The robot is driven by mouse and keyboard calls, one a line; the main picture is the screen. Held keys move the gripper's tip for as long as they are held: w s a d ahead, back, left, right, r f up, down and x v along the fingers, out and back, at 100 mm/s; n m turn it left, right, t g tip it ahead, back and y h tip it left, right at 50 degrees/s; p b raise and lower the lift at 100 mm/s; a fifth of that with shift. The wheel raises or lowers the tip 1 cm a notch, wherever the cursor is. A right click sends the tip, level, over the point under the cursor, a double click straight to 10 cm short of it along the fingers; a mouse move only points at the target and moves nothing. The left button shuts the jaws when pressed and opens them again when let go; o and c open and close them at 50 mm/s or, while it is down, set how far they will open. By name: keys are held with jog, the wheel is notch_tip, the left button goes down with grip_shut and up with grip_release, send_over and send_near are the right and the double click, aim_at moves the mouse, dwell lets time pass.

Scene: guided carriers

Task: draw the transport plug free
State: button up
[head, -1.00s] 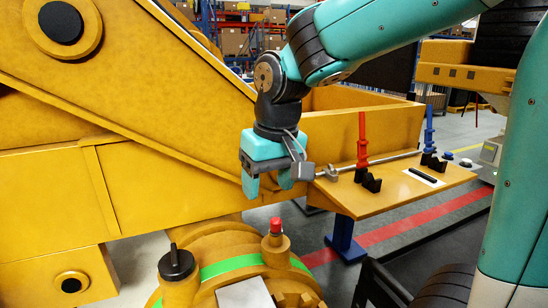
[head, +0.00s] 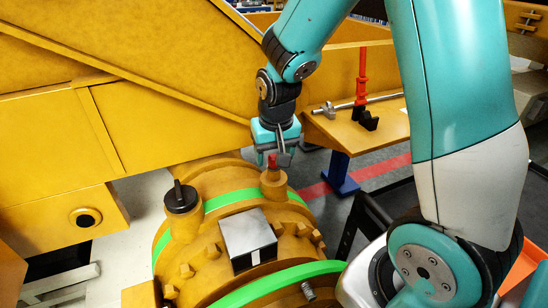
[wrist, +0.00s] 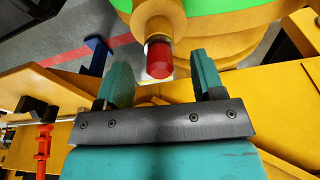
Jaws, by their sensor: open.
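The transport plug is a small red cap (head: 272,161) on top of a yellow boss (head: 273,181) on the round yellow housing. In the wrist view the red plug (wrist: 159,60) shows just beyond my fingertips, roughly between them, with a light ring where it meets the boss. My gripper (head: 275,152) is open and empty, right behind and above the plug in the head view. In the wrist view its two teal fingers (wrist: 160,78) stand apart on either side of the plug's line. I cannot tell whether the plug's tip is between them.
A black knob (head: 181,197) stands on another boss to the left. A grey block (head: 248,238) and green bands (head: 232,197) lie on the housing. A yellow shelf (head: 340,131) with a red-handled tool (head: 361,75) stands behind right. The large yellow frame (head: 150,100) fills the back left.

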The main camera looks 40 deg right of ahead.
aim_at(273, 155)
jog(key=shift+w+f, duration=0.2)
jog(key=shift+f, duration=1.2)
jog(key=shift+c, duration=0.2)
grip_shut()
jog(key=shift+r+p, duration=1.45)
jog(key=shift+r, duration=0.05)
jog(key=shift+r+p, duration=0.35)
jog(key=shift+r, duration=0.1)
jog(key=shift+r+p, duration=1.65)
jog(key=shift+r, duration=0.35)
